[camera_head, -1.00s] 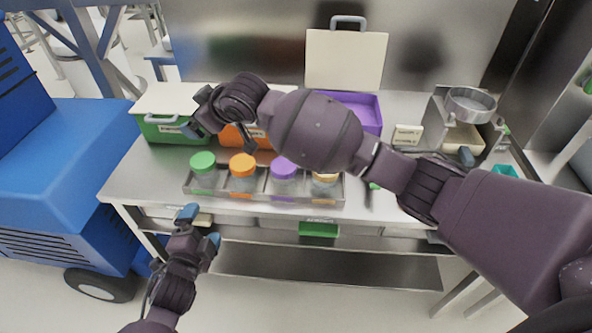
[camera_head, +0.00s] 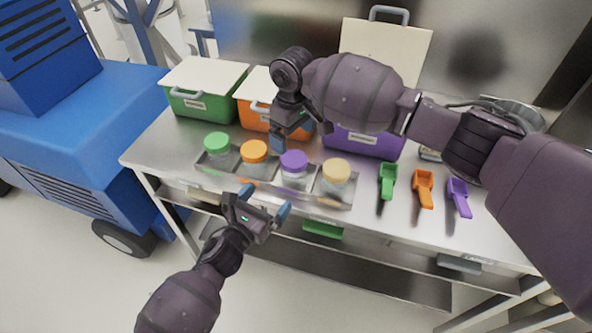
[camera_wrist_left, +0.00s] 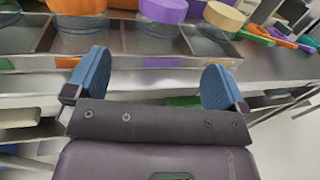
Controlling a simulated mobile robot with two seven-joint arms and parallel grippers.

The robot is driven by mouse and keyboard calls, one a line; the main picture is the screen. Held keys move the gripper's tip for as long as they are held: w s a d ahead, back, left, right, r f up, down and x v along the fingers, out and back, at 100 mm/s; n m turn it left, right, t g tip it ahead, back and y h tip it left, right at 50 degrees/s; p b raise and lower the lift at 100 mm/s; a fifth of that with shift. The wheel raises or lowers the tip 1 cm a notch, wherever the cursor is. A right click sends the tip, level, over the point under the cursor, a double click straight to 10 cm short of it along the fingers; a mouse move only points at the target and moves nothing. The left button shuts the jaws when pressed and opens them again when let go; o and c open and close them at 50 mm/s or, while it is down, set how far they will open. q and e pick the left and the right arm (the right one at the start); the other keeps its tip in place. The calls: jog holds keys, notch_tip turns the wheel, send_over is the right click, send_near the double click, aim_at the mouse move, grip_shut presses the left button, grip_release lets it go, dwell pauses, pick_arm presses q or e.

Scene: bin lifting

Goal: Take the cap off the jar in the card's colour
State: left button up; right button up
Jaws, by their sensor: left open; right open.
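Jars with a green cap (camera_head: 217,142), an orange cap (camera_head: 254,151), a purple cap (camera_head: 293,161) and a beige cap (camera_head: 337,169) stand in a row in a metal tray (camera_head: 330,203). All caps are on. My left gripper (camera_head: 264,203) is open and empty, in front of the tray's front edge. In the left wrist view its fingers (camera_wrist_left: 155,80) are apart, with the purple cap (camera_wrist_left: 164,10) beyond the gap. My right gripper (camera_head: 301,136) is open above and behind the purple-capped jar. I cannot make out a coloured card; a small pale label (camera_head: 430,153) is partly hidden by my right arm.
Green (camera_head: 205,108), orange (camera_head: 250,118) and purple (camera_head: 365,143) bins stand behind the tray; the purple one's lid is raised. Green (camera_head: 388,180), orange (camera_head: 424,187) and purple (camera_head: 459,196) scoops lie right of the tray. A blue machine (camera_head: 80,130) stands at left.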

aim_at(287, 175)
pick_arm(q)
jog(key=x, duration=1.1)
jog(key=c, duration=1.2)
jog(key=shift+c, duration=0.4)
pick_arm(e)
jog(key=shift+c, duration=0.5)
jog(key=shift+r, duration=0.15)
jog(key=shift+c, duration=0.5)
jog(key=f, duration=0.8)
jog(key=shift+s+d+f, duration=0.1)
jog(key=shift+s+d, duration=0.05)
jog(key=shift+d, duration=0.2)
